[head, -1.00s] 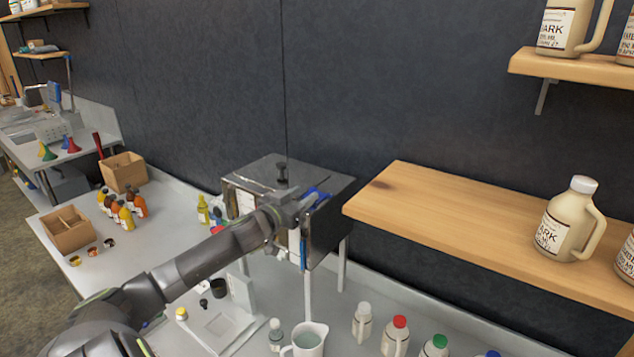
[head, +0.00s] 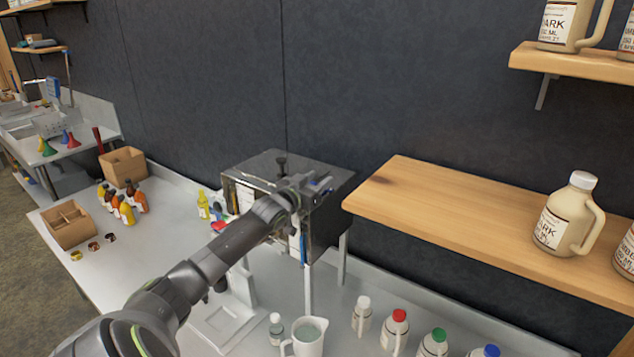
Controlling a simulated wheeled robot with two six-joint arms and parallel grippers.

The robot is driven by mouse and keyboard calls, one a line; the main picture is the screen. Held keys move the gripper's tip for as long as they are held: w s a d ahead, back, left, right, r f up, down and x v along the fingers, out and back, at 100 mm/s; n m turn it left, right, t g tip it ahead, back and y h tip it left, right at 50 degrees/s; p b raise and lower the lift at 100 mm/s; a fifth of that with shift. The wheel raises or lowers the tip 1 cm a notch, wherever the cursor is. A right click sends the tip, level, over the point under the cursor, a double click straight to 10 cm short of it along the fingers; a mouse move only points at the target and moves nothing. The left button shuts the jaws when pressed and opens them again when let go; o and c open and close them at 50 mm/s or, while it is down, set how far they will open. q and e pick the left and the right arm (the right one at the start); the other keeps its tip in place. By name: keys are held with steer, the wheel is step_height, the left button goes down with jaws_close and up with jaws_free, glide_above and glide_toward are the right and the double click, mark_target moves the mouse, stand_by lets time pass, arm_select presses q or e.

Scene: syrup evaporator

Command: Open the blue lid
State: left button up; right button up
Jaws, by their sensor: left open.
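A narrow blue strip (head: 303,248) runs down the front. My left gripper (head: 314,188) is open at the top front edge, right by the blue part; I cannot tell whether they touch. A bottle with a blue cap (head: 491,351) stands at the bottom right. My right gripper is out of view.
A wooden shelf (head: 450,215) with cream jugs (head: 568,215) juts out to the right of the box. A measuring jug (head: 308,338) and capped bottles stand on the counter in front. Small bottles and cardboard boxes (head: 68,226) stand at the left.

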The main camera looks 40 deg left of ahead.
arm_select(q)
jaws_close()
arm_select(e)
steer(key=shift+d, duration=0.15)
arm_select(q)
steer(key=shift+w+d, duration=0.1)
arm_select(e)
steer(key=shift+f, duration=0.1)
